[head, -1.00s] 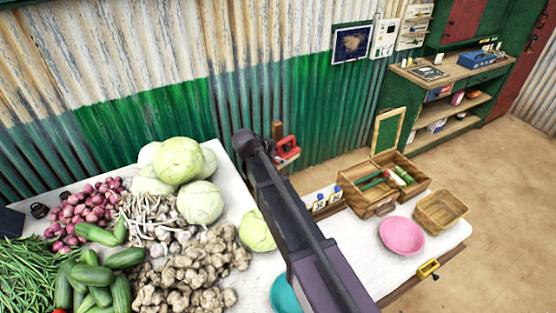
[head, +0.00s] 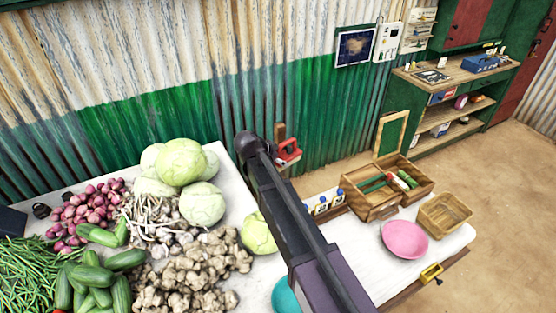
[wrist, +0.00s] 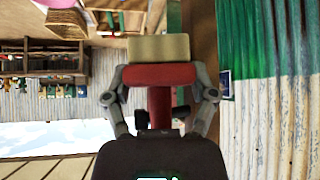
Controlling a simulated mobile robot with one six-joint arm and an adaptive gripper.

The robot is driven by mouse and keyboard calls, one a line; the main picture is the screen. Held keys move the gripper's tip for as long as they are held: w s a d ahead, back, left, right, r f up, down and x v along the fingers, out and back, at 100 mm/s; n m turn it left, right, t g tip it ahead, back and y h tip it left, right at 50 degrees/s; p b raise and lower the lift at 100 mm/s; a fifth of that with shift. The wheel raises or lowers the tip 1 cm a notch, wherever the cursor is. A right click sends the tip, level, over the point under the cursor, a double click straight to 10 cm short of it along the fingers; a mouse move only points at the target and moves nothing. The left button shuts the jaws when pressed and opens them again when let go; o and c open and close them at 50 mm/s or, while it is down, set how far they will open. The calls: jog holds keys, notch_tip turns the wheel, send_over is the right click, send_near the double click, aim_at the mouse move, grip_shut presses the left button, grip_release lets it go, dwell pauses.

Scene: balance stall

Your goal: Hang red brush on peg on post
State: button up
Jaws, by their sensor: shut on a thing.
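The red brush (wrist: 152,76) is between the fingers of my gripper (wrist: 160,88) in the wrist view. Its pale block of bristles (wrist: 158,48) points away from my palm. The fingers close on it from both sides. I cannot make out the peg clearly. My arm hides most of the gripper in the head view.
A vegetable table (head: 255,187) with cabbages (head: 182,162), onions and cucumbers stands at left. A wooden box (head: 372,207), a pink bowl (head: 405,240) and a basket (head: 445,213) stand on the right counter. The corrugated wall (head: 150,120) is close behind the post.

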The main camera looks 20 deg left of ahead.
jog(key=shift+a, duration=0.15)
jog(key=o, duration=1.2)
jog(key=shift+w+f, duration=0.1)
